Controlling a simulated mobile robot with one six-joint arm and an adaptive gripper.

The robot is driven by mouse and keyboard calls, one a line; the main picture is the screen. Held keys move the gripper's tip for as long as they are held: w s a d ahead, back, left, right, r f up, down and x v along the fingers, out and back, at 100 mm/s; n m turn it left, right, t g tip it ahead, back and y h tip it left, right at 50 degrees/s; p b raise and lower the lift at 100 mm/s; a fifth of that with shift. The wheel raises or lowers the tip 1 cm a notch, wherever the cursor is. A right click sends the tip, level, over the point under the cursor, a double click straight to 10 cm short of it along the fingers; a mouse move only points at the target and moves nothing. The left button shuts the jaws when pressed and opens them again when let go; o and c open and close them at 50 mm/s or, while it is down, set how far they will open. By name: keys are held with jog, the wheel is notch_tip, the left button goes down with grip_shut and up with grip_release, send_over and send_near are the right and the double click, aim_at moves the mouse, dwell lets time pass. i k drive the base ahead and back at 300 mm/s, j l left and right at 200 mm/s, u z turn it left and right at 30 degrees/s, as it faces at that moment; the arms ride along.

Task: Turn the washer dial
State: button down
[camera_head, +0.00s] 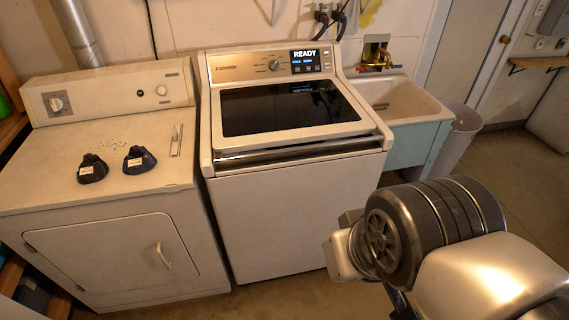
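The washer (293,210) is the white top-loader in the middle of the head view, with a dark glass lid that is shut. Its dial (274,64) is a small round silver knob on the sloped control panel at the back, left of a display that reads READY. My arm reaches in from the lower right, in front of the washer and well apart from the dial. My gripper's fingers cannot be made out; they are hidden behind the arm or below the picture's edge.
A dryer (130,190) stands left of the washer, with two dark objects on its top and its own knob. A utility sink (400,100) with a brass faucet stands to the right, beside a grey bin (462,135). The floor before the washer is clear.

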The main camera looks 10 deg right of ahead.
aim_at(273, 65)
jog(key=i+l, duration=0.4)
jog(key=i, duration=0.15)
jog(key=i+l, duration=0.4)
jog(key=i, duration=0.15)
jog(key=i+l, duration=0.4)
jog(key=i, duration=0.2)
